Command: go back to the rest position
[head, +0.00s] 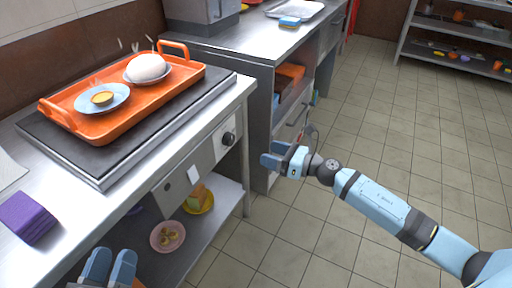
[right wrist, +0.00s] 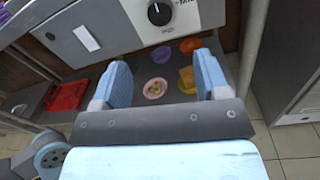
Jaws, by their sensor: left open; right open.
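My left gripper (head: 110,266) is at the bottom left of the head view, in front of the counter's near edge, its two blue fingers apart with nothing between them. My right gripper (head: 275,155) is stretched out over the floor in front of the counter gap, open and empty. In the right wrist view its two fingers (right wrist: 165,82) are spread wide, facing the counter front and the lower shelf. Neither gripper touches any object that I can see.
An orange tray (head: 178,101) with a blue saucer (head: 117,101) and a bowl of white food (head: 147,68) sits on a dark griddle on the steel counter (head: 75,207). A purple block (head: 28,217) lies nearer. A pink bowl (head: 167,247) is on the lower shelf. Tiled floor is free to the right.

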